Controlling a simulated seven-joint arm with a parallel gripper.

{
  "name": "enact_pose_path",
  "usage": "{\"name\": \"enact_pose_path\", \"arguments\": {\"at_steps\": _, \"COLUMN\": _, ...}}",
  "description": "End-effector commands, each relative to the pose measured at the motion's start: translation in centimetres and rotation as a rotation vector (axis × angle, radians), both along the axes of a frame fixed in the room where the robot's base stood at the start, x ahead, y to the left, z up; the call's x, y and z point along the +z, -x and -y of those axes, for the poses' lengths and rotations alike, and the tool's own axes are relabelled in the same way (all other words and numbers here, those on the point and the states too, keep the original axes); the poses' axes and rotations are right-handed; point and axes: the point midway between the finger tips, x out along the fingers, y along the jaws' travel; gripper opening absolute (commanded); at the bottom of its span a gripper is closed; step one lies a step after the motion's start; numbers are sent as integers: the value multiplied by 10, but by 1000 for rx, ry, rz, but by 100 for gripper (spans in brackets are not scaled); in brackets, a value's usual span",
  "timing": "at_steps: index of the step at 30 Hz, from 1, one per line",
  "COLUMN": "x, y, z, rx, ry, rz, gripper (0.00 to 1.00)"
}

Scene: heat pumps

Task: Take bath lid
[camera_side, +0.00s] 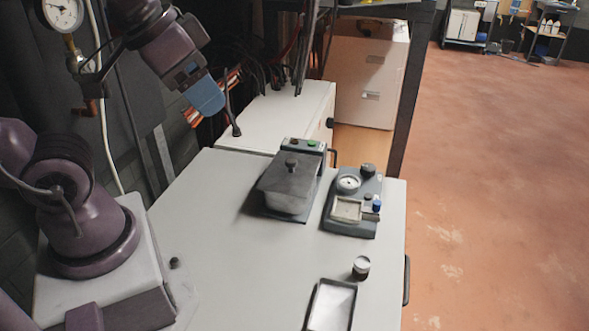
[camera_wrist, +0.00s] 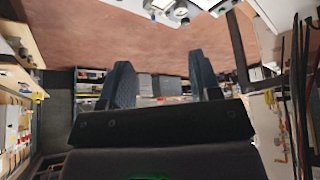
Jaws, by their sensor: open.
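My gripper (camera_side: 207,96) is up in the air to the left of and behind the bath, well apart from the lid. In the wrist view my gripper (camera_wrist: 163,82) shows two blue-grey fingers spread apart with nothing between them. The lid cannot be made out clearly in the wrist view.
A grey instrument (camera_side: 352,202) with a dial and knob stands close to the right of the bath. A small white-topped jar (camera_side: 361,267) and a shallow tray (camera_side: 331,306) are nearer the front. Dark hanging cables (camera_side: 300,50) are behind.

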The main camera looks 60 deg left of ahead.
Motion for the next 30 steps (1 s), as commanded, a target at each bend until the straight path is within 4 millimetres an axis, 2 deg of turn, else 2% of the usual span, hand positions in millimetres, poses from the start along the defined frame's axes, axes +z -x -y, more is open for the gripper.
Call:
{"name": "enact_pose_path", "arguments": {"at_steps": 6, "x": -1, "y": 0, "z": 0, "rx": -1, "ry": 0, "rz": -5, "gripper": 58}}
{"name": "enact_pose_path", "arguments": {"at_steps": 11, "x": -18, "y": -8, "z": -1, "rx": 2, "ry": 9, "rz": -99, "gripper": 58}}
{"name": "enact_pose_path", "arguments": {"at_steps": 16, "x": -39, "y": -43, "z": -12, "rx": 79, "ry": 48, "rz": -249, "gripper": 58}}
{"name": "enact_pose_path", "arguments": {"at_steps": 20, "x": -59, "y": -76, "z": -26, "rx": 256, "ry": 93, "rz": -346, "gripper": 58}}
{"name": "enact_pose_path", "arguments": {"at_steps": 25, "x": -94, "y": -120, "z": -52, "rx": 580, "ry": 128, "rz": -433, "gripper": 58}}
{"name": "enact_pose_path", "arguments": {"at_steps": 30, "x": -131, "y": -159, "z": -81, "rx": 961, "ry": 138, "rz": -443, "gripper": 58}}
